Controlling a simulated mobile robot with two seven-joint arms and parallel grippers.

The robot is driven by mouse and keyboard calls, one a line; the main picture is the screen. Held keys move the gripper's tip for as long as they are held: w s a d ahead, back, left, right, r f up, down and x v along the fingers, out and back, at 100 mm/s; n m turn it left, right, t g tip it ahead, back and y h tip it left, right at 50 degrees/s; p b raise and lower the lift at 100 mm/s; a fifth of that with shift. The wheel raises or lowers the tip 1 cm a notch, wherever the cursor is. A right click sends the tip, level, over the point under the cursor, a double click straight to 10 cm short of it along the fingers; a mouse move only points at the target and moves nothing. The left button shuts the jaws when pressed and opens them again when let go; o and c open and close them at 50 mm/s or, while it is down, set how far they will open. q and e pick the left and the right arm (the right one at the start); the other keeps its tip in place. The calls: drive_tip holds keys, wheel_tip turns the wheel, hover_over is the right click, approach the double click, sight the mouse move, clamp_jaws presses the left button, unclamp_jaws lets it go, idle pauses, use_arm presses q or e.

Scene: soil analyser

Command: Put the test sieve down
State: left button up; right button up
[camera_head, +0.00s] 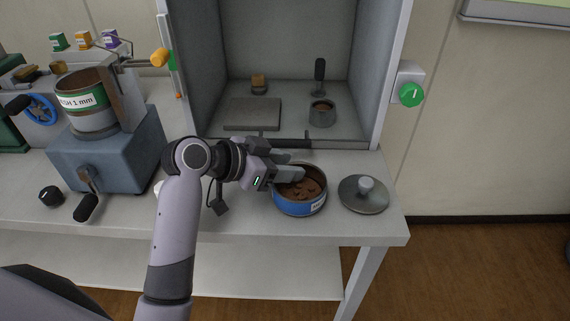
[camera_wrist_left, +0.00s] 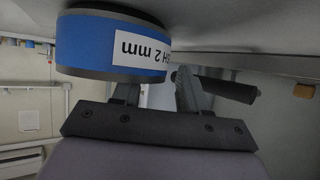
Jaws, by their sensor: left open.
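The test sieve is a round blue pan with a white label (camera_head: 301,208), and it holds dark brown soil. It stands upright on the light bench top, in front of the grey cabinet. My left gripper (camera_head: 292,165) is open at the sieve's back left rim. One finger overlaps the rim in this view, and the other is farther back. In the left wrist view the blue wall with its "2 mm" label (camera_wrist_left: 90,45) fills the upper left, upside down. The gripper (camera_wrist_left: 158,92) shows below it with its fingers apart. Whether a finger touches the sieve I cannot tell. My right gripper is not in view.
A round lid with a knob (camera_head: 364,194) lies just right of the sieve. The cabinet (camera_head: 290,55) behind holds a grey plate (camera_head: 252,114) and a small pot (camera_head: 322,113). A blue machine (camera_head: 108,150) with a green-banded sieve (camera_head: 88,100) stands at left. The bench's front edge is close.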

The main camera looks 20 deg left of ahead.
use_arm(q)
drive_tip(key=v, duration=1.1)
drive_tip(key=shift+s+a+p, duration=0.2)
drive_tip(key=shift+s+p, duration=0.1)
drive_tip(key=shift+p, duration=0.05)
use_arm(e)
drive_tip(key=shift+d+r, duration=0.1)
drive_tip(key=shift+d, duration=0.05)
use_arm(q)
drive_tip(key=shift+r, duration=0.1)
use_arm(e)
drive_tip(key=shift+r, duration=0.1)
